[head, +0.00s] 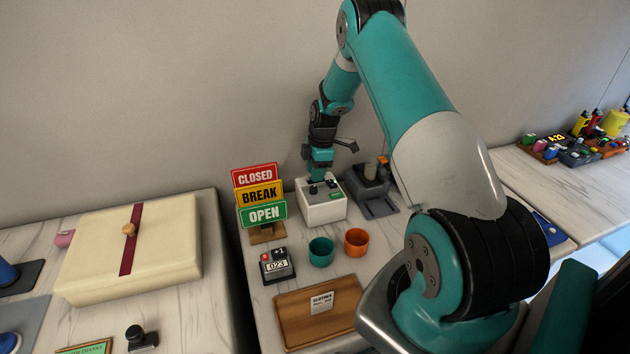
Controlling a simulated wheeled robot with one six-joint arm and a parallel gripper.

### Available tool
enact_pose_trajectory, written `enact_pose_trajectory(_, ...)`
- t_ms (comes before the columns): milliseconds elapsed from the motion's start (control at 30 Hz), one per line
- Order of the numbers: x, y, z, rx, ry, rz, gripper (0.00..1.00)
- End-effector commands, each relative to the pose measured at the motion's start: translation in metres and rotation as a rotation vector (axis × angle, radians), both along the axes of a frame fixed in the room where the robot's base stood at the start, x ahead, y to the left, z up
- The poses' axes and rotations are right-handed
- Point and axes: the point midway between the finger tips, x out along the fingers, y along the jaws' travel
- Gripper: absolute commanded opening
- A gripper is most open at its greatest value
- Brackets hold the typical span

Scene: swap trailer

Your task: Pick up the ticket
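A small white printed slip, which looks like the ticket (321,303), lies on the brown wooden tray (290,329) at the front of the middle counter. Its print is too small to read surely. My gripper (318,186) points down at the top of a white box-shaped device (322,213) with a green label, farther back on the same counter. It is well apart from the slip. The fingertips are small and dark against the device, so I cannot tell whether they are open or touching it.
A teal cup (321,254) and an orange cup (356,242) stand between device and tray. A counter reading 023 (277,266) and a CLOSED/BREAK/OPEN sign stack (261,200) stand left. A dark grey machine (371,190) stands right of the device. A cream box (135,250) covers much of the left table.

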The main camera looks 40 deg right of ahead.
Motion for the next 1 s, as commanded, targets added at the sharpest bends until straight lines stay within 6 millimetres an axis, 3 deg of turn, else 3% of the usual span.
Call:
enact_pose_trajectory(67, 0.000, 0.000, 0.000, 0.000, 0.000, 0.000, 0.30)
enact_pose_trajectory(200, 0.000, 0.000, 0.000, 0.000, 0.000, 0.000, 0.00)
enact_pose_trajectory(733, 0.000, 0.000, 0.005, 0.000, 0.000, 0.000, 0.00)
enact_pose_trajectory(867, 0.000, 0.000, 0.019, 0.000, 0.000, 0.001, 0.00)
enact_pose_trajectory(1000, 0.001, 0.000, 0.046, -0.001, -0.002, 0.001, 0.00)
